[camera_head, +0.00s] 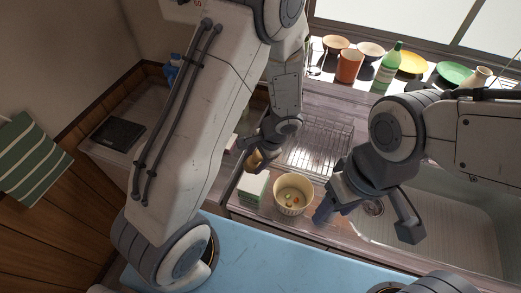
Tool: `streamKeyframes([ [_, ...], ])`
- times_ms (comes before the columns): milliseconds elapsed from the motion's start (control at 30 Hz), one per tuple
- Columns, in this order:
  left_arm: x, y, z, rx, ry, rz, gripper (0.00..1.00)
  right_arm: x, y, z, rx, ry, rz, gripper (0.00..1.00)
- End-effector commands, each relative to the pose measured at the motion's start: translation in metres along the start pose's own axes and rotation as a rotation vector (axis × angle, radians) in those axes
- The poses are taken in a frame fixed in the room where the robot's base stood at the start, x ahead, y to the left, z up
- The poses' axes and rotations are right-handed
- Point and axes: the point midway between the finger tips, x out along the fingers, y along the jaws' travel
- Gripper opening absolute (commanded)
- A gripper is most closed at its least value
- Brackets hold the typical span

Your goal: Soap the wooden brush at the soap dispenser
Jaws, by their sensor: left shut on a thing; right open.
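My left gripper (258,152) is small in the picture, beyond the box and to the left of the wire rack. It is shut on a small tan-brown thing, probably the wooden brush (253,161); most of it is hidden. A blue object (171,72) stands at the back left of the counter, partly behind my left arm. I cannot tell whether it is the soap dispenser. My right gripper (368,220) is open and empty, with its fingers spread over the sink's left front edge.
A cream bowl (292,208) with small coloured bits stands beside a white-green box (252,189). The wire rack (318,146) lies behind them; the sink (450,230) is right. Bowls, a cup (349,66) and a green bottle (388,66) line the windowsill.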

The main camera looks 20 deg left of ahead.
Motion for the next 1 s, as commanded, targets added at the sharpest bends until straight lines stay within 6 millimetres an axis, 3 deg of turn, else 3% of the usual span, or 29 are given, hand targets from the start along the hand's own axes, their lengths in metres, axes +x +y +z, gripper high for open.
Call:
streamKeyframes([
  [600,0.050,0.019,-0.019,0.012,0.004,-0.002,0.05,0.043,0.003,0.003,-0.001,0.000,0.000,0.56],
  [1000,0.053,0.019,-0.018,0.009,0.004,-0.002,0.05,0.045,0.003,0.003,-0.001,0.000,0.000,0.56],
])
